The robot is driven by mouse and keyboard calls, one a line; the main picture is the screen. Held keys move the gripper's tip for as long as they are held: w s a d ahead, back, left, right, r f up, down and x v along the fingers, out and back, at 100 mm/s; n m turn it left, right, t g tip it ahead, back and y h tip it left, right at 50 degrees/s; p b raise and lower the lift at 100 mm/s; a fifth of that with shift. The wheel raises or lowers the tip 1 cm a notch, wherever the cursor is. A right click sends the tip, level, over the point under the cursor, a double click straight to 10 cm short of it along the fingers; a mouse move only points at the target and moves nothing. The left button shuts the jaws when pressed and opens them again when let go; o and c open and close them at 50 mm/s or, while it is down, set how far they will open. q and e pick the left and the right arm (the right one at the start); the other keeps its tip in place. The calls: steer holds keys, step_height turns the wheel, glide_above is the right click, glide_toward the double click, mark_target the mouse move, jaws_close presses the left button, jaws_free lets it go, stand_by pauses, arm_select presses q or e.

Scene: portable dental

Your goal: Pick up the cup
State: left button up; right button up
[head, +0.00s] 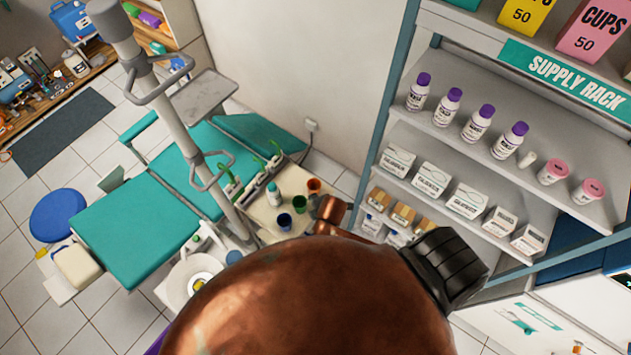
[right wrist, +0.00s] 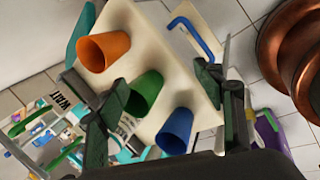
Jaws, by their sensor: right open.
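Three cups stand on a cream tray (right wrist: 150,22): an orange cup (right wrist: 103,52), a green cup (right wrist: 145,91) and a blue cup (right wrist: 175,131). In the head view the orange cup (head: 314,186), green cup (head: 299,203) and blue cup (head: 284,221) form a slanting row. My right gripper (right wrist: 165,82) is open in the right wrist view. The green cup appears between its fingers, with the blue cup nearer the palm; neither is gripped. In the head view my copper arm hides most of that gripper. My left gripper is not in view.
A white bottle (head: 273,195) stands on the tray beside the cups. A blue hooked handle (right wrist: 195,38) shows near the right finger. A teal dental chair (head: 135,230) and a grey pole (head: 165,95) are left; a supply rack (head: 480,150) is right.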

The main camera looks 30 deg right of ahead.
steer(key=w+r+n+p, duration=0.1)
steer(key=w+r+n, duration=0.25)
steer(key=n, duration=0.35)
steer(key=n+t+h, duration=0.1)
steer(key=n+h, duration=0.1)
steer(key=n, duration=0.6)
glide_toward(313, 186)
steer(key=x, duration=0.6)
steer(key=shift+d, duration=0.1)
steer(key=shift+r, duration=0.1)
steer(key=shift+c, duration=0.6)
steer(key=c, duration=0.9)
